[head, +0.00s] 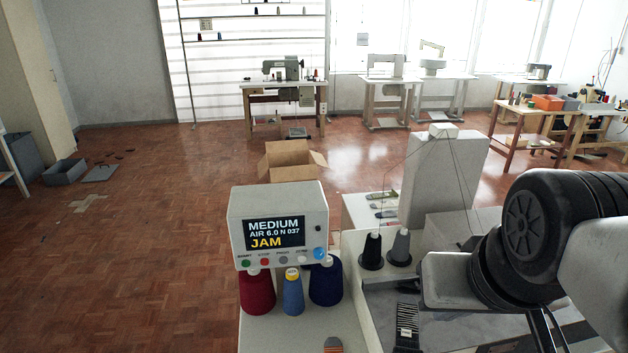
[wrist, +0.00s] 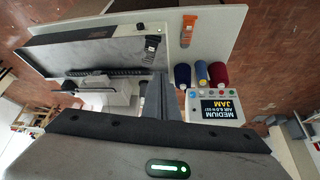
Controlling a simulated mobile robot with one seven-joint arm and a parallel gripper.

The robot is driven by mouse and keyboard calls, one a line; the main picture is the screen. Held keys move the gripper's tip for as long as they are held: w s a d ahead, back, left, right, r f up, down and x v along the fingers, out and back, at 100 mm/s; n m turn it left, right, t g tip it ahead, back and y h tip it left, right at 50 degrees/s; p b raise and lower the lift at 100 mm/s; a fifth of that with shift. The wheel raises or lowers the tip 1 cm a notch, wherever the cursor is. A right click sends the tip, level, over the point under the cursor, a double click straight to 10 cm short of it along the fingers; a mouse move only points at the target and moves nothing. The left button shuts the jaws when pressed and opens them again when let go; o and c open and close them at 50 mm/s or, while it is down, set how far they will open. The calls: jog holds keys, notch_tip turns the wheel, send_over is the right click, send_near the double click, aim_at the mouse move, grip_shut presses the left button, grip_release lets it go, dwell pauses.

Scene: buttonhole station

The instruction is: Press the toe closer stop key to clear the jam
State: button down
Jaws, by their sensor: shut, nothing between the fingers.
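The control box (head: 279,222) is a pale unit at lower centre in the head view; its screen (head: 274,233) reads MEDIUM, AIR 6.0 N 037 and JAM in yellow. Below the screen is a row of small keys: a green key (head: 246,263), a red key (head: 264,262) whose tiny label looks like STOP, paler keys, and a blue knob (head: 320,254). The box also shows upside down in the wrist view (wrist: 217,108). My gripper (wrist: 162,78) is shut and empty, its dark fingers to the left of the box in the wrist view, apart from the keys.
A cardboard box (head: 291,161) lies on the floor behind. The floor at left is mostly open.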

jog(key=shift+d, duration=0.1)
jog(key=w+a+f+n+t+y+b, duration=0.1)
jog(key=w+a+f+n+b, duration=0.15)
jog(key=w+a+f, duration=0.5)
jog(key=w+a+f+n+t+y+b, duration=0.15)
jog(key=w+f+b, duration=0.25)
jog(key=w+f, duration=0.8)
jog(key=w+a+f+n+y+b, duration=0.15)
jog(key=a+f+y+b, duration=0.4)
jog(key=a, duration=0.75)
jog(key=s+a+m+y, duration=0.1)
jog(key=a+y, duration=0.5)
jog(key=a, duration=0.1)
jog(key=shift+s+a+f, duration=0.2)
jog(key=shift+s, duration=0.05)
